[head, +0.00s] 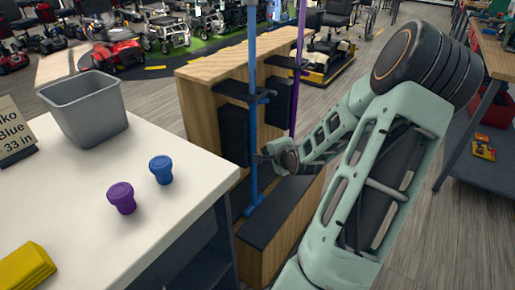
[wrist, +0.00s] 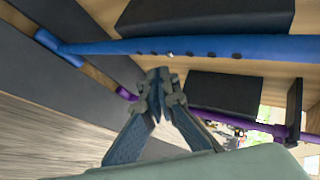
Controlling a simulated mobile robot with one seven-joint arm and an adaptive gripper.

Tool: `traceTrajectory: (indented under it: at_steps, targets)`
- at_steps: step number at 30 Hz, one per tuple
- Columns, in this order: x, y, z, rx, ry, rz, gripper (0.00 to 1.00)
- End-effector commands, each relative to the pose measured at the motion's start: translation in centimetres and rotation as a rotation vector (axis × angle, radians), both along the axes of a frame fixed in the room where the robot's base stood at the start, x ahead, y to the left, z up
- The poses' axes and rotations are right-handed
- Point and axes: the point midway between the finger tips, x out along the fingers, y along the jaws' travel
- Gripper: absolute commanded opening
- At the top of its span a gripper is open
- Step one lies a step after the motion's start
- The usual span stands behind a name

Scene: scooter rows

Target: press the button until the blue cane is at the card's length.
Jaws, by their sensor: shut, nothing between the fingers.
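The blue cane (head: 253,120) stands upright in a wooden stand (head: 203,120). In the wrist view the blue cane (wrist: 225,47) runs across the top, with several dark holes and one small light button (wrist: 170,54) in the row. My gripper (head: 264,157) is beside the lower part of the cane. In the wrist view my gripper (wrist: 158,76) has its fingertips together, empty, just below the button; whether they touch the cane I cannot tell.
A purple cane (head: 298,70) stands behind the blue one. The white table (head: 75,195) holds a grey bin (head: 84,115), a blue knob (head: 161,170), a purple knob (head: 121,198) and a yellow folded item (head: 27,268). Scooters and wheelchairs stand at the back.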

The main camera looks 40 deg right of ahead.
Motion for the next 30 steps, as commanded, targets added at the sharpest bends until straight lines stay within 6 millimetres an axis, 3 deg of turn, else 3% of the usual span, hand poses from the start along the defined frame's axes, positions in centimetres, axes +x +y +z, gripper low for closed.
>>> traceTrajectory:
  at_steps: [30]
  targets:
    - [0.97,0.25,0.01,0.0,0.0,0.0,0.0]
